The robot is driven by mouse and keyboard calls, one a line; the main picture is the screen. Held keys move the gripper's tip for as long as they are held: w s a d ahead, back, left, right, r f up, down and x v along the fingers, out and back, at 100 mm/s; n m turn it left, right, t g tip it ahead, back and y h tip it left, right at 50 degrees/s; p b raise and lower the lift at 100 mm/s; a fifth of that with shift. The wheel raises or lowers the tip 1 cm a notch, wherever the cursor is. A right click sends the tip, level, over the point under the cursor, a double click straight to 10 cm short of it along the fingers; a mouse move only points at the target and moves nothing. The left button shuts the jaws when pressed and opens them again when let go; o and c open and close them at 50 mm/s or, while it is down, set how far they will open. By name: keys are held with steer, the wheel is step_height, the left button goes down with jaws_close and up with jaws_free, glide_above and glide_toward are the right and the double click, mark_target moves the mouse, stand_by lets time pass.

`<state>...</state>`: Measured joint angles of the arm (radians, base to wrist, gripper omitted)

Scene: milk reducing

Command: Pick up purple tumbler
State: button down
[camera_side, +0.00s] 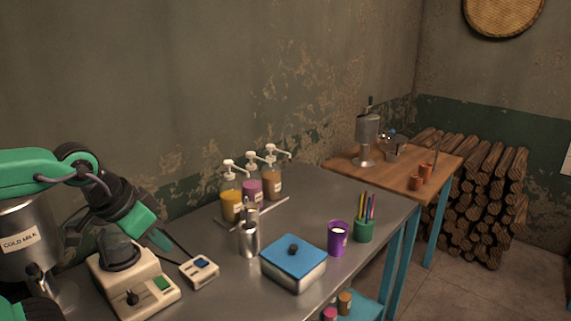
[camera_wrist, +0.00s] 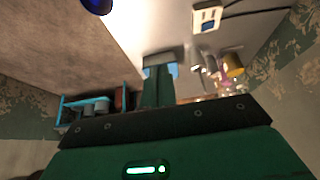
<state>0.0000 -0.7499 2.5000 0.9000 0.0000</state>
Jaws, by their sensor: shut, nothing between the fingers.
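The purple tumbler (camera_side: 338,239) stands upright on the metal table, right of the blue-lidded box and beside the green pen cup. A pale content shows at its mouth. My gripper (camera_side: 161,240) is at the left of the side view, above the table near the white scale-like device, well apart from the tumbler. In the wrist view my gripper's fingers (camera_wrist: 158,82) are together with nothing between them. I cannot make out the tumbler in the wrist view.
The blue-lidded box (camera_side: 293,262) and a metal cup (camera_side: 248,240) stand between my gripper and the tumbler. Pump bottles (camera_side: 251,190) stand behind. The green pen cup (camera_side: 363,231) is close right of the tumbler. A small device (camera_side: 200,271) lies near my gripper.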

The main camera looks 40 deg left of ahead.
steer(key=c, duration=1.5)
jaws_free()
steer(key=shift+c, duration=0.2)
steer(key=w+d+r+m, duration=0.1)
steer(key=w+r, duration=0.4)
steer(key=w, duration=0.7)
steer(key=m+g, duration=0.3)
glide_above(342, 235)
steer(key=s, duration=0.2)
steer(key=s+x, duration=0.2)
steer(key=x, duration=0.6)
steer(key=s+f+x, duration=0.1)
steer(key=s+x, duration=0.1)
steer(key=x, duration=0.6)
steer(key=shift+w+x, duration=0.15)
steer(key=shift+x, duration=1.45)
steer(key=shift+w+x, duration=0.15)
steer(key=shift+x, duration=1.4)
